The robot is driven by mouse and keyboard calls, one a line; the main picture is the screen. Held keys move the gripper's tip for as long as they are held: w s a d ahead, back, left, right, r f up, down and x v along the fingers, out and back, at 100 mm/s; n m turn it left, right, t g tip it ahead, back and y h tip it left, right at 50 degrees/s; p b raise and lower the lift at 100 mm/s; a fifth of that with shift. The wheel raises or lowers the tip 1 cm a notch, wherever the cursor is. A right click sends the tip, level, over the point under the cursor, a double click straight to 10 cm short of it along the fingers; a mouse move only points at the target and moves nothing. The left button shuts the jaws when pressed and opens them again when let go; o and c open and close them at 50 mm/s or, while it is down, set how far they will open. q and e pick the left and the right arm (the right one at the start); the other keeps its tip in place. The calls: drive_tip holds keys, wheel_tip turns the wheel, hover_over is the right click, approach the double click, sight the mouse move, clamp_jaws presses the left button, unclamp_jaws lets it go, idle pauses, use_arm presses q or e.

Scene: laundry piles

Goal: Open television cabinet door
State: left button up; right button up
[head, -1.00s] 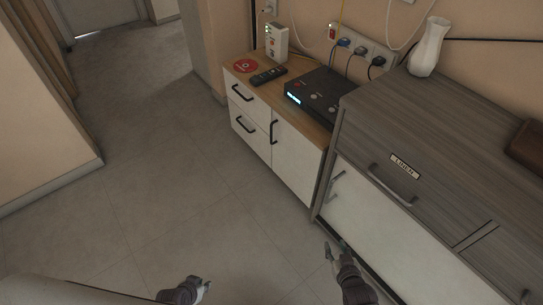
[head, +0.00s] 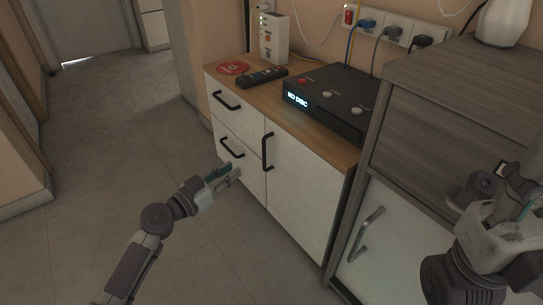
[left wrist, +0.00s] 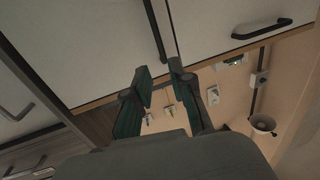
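The television cabinet (head: 310,137) has a wooden top and white fronts. Its door (head: 302,200) is shut and has a black upright handle (head: 267,151) near its left edge. My left gripper (head: 226,174) is in front of the cabinet, left of and a little below that handle, not touching it. In the left wrist view, the fingers (left wrist: 162,88) are apart with nothing between them. The door handle (left wrist: 154,30) shows beyond them in that view, partly cut off by the top edge. My right gripper (head: 507,185) is at the right, empty, with its fingers apart.
Two drawers with black handles (head: 227,101) are left of the door. A black player (head: 328,105), remote (head: 262,77), red disc (head: 232,68) and white box (head: 273,38) stand on top. A taller grey cabinet (head: 440,110) adjoins on the right. The floor at left is clear.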

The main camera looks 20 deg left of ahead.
use_arm(q)
hover_over(264, 168)
drive_tip(key=shift+w+r+b, duration=0.1)
drive_tip(key=shift+w+b, duration=0.25)
drive_tip(key=shift+b, duration=0.05)
clamp_jaws()
